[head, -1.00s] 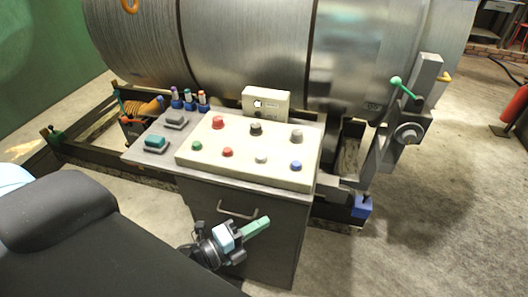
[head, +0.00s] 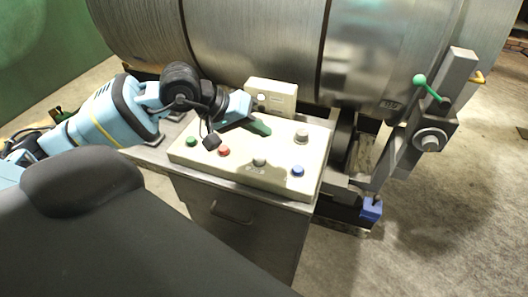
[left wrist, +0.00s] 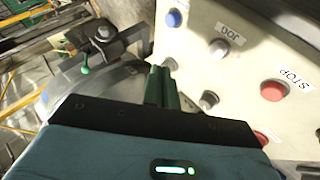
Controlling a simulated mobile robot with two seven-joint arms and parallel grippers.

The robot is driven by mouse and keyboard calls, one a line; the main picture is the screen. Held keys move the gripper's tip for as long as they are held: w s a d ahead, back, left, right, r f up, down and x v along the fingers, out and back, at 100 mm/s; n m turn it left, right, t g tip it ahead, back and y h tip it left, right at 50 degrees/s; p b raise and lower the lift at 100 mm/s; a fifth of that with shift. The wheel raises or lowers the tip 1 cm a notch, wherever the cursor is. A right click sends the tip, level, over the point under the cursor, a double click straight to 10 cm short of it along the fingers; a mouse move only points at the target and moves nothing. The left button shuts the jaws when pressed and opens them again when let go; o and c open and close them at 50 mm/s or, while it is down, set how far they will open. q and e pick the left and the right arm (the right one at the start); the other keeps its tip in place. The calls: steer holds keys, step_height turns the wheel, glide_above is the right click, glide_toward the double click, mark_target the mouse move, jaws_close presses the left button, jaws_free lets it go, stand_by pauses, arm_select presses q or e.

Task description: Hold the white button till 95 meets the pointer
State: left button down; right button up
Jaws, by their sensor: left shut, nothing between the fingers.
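The white button (head: 260,162) sits in the front row of the cream control panel (head: 230,164), between a red and a blue button. In the left wrist view the white button (left wrist: 218,48) is beside a label reading JOG. My left gripper (head: 260,128) is shut and empty over the back part of the panel, behind the white button and apart from it. Its green fingertips (left wrist: 160,72) show near the grey knob in the left wrist view. Dark marks (head: 390,104) show on the big metal drum (head: 380,50), too small to read surely. I cannot make out the pointer. My right gripper is out of view.
A blue button (head: 298,171), red button (head: 224,151), green button (head: 190,142) and grey knob (head: 302,136) surround the white button. A cream box (head: 283,96) stands behind the panel. A green-knobbed lever (head: 420,80) stands at right. Open floor lies at far right.

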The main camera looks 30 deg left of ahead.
mark_target(255, 159)
arm_select(q)
steer(key=shift+w+a+r+m+t+y, duration=0.15)
steer(key=shift+w+a+r+m+y, duration=0.15)
steer(key=shift+a, duration=0.25)
steer(key=shift+w+a+r+m+t+y, duration=0.15)
steer(key=shift+a+r+m+y, duration=0.2)
steer(key=shift+a, duration=0.2)
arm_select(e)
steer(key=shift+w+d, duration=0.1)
arm_select(q)
steer(key=shift+f, duration=0.1)
